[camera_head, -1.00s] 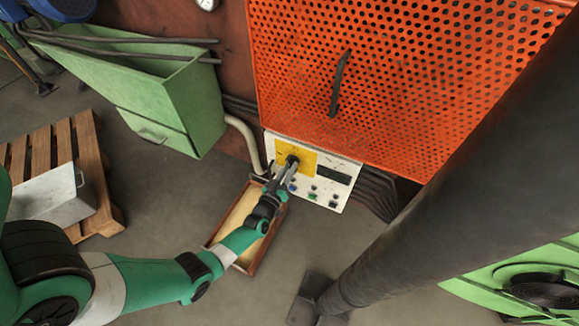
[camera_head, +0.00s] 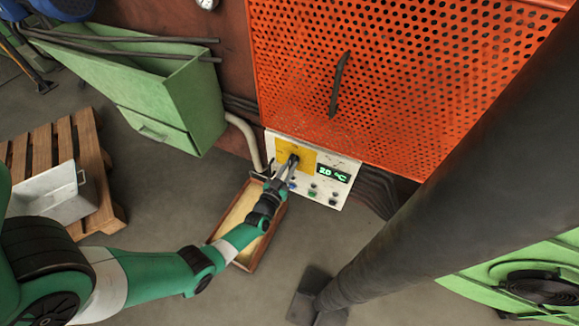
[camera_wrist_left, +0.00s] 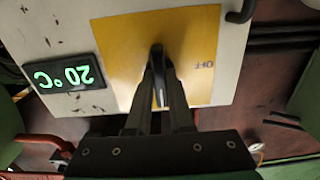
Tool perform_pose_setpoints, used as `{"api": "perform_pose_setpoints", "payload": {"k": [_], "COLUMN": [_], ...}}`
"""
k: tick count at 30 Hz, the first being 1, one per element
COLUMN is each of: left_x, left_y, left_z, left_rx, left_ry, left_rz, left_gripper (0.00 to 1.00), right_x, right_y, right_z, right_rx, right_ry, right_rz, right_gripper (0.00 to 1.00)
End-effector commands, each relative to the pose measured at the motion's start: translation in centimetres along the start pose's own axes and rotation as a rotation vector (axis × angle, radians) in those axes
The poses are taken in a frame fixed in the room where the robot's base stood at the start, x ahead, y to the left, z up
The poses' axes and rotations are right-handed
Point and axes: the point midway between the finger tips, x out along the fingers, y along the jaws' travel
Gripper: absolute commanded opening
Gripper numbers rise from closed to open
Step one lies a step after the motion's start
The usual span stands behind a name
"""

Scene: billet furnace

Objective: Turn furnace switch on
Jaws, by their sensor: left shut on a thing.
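The furnace control panel (camera_head: 323,191) is a white box with a yellow plate (camera_head: 309,158) that carries the furnace switch. The black switch knob (camera_wrist_left: 157,62) shows between my fingertips in the left wrist view, with "OFF" printed on the plate beside it. The panel's display (camera_head: 333,174) is lit green and reads 20 °C; it also shows upside down in the left wrist view (camera_wrist_left: 66,76). My left gripper (camera_head: 290,164) is shut on the switch knob, and its fingers hide part of it. My right gripper is not in view.
A wooden tray (camera_head: 274,233) lies on the floor below the panel, under my left arm. An orange perforated guard (camera_head: 400,75) with a dark handle rises above the panel. A green bin (camera_head: 180,105) and a pallet (camera_head: 95,170) stand left.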

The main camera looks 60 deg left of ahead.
Motion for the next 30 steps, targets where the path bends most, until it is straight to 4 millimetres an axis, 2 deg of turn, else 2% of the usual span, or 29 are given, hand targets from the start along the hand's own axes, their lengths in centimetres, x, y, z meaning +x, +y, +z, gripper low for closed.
{"api": "perform_pose_setpoints", "payload": {"k": [3, 4, 8, 9, 17, 20, 23, 30], "left_x": [0.0, 0.0, 0.0, 0.0, -0.1, -0.7, -2.4, -8.1], "left_y": [0.0, 0.0, 0.0, 0.0, 0.0, 0.0, 0.0, 0.1], "left_z": [0.0, 0.0, 0.0, 0.0, 0.0, -0.2, -0.3, -0.3], "left_rx": [0.003, 0.003, 0.002, 0.002, 0.001, 0.000, 0.001, 0.002], "left_ry": [0.000, 0.000, 0.000, 0.000, 0.000, 0.000, -0.004, -0.004], "left_rz": [0.001, 0.001, 0.000, 0.000, 0.000, 0.001, 0.002, 0.004], "left_gripper": [0.00, 0.23, 0.47, 0.50, 0.50, 0.50, 0.50, 0.50], "right_x": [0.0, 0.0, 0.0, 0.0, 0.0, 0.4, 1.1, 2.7], "right_y": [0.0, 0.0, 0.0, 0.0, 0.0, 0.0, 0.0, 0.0], "right_z": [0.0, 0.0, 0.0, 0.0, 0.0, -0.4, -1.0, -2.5], "right_rx": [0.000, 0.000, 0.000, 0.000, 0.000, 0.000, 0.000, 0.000], "right_ry": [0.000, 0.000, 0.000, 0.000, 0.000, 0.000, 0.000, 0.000], "right_rz": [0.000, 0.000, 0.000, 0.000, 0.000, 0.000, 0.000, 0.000], "right_gripper": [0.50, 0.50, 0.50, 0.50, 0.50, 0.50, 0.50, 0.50]}}
